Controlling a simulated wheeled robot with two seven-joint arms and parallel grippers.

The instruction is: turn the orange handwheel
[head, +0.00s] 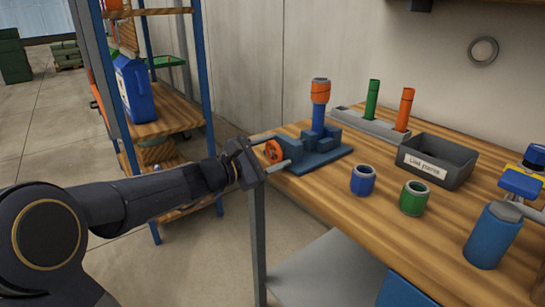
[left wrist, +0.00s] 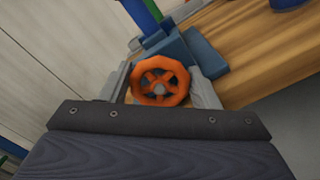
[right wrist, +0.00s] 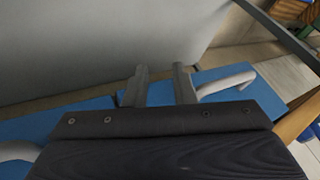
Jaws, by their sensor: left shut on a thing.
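The orange handwheel (head: 273,151) is on the near left end of a blue-grey valve block (head: 318,150) on the wooden bench. My left gripper (head: 275,153) reaches in from the left, its fingers on either side of the wheel. In the left wrist view the spoked handwheel (left wrist: 160,81) sits between the two grey fingers of the left gripper (left wrist: 162,88), which is shut on its rim. My right gripper (right wrist: 160,72) shows only in the right wrist view, its fingers apart with nothing between them.
An orange-topped blue post (head: 319,105) rises from the block. Blue (head: 363,180) and green (head: 414,198) cups, a grey bin (head: 437,160) and a blue bottle (head: 492,236) stand on the bench. A shelf with a blue jug (head: 134,88) is at left.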

